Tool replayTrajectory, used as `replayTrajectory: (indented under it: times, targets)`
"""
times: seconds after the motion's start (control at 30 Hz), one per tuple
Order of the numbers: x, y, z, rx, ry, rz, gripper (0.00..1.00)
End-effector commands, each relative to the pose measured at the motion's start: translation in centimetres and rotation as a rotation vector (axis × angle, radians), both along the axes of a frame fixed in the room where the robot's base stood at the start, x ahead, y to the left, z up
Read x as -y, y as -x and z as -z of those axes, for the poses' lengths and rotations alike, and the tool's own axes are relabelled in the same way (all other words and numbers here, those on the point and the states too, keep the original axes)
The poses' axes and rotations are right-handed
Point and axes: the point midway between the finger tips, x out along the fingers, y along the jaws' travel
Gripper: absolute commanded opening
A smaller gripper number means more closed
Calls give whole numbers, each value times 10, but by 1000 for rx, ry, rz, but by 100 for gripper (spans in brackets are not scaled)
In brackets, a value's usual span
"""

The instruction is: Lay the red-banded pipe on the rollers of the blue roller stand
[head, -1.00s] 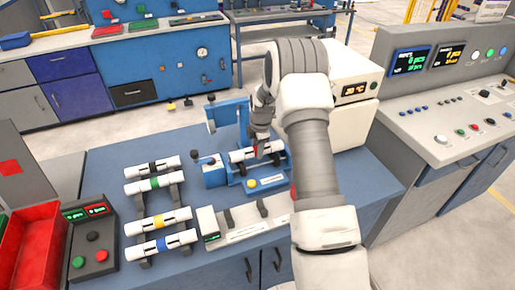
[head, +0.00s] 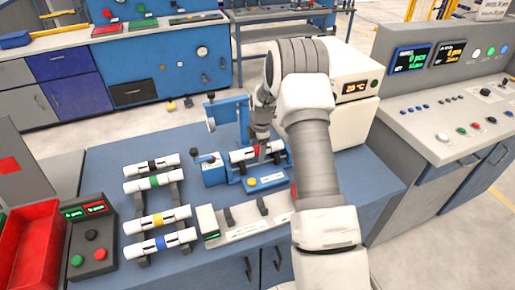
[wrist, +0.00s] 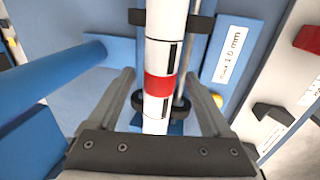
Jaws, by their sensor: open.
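The red-banded pipe (head: 243,155) is white with a red band and dark slots. It lies across the blue roller stand (head: 214,175) on the table in the head view. In the wrist view the pipe (wrist: 158,85) runs up the picture, with dark rollers (wrist: 180,107) beside and below it. My gripper (head: 259,149) is at the middle of the pipe in the head view. In the wrist view its fingers (wrist: 160,76) are open on either side of the pipe, with gaps to it. Pipe contact with each roller is partly hidden.
Several other banded pipes lie on a dark rack (head: 173,190) to the left. A white gauge block (head: 240,222) stands in front of the stand. The stand's blue upright (head: 229,125) rises behind it. A red bin (head: 32,237) and button box (head: 92,240) are at the left.

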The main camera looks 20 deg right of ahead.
Motion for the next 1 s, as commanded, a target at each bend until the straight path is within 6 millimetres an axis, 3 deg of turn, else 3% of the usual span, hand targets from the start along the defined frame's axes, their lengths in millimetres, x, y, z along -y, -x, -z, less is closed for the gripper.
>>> replayTrajectory:
  times: [0.27, 0.8, 1.0]
  targets:
    - [0, 2, -14, 3, 0, 0, 84]
    - [0, 26, -133, 4, 1, 1, 84]
    - [0, 32, -162, 2, 0, 0, 84]
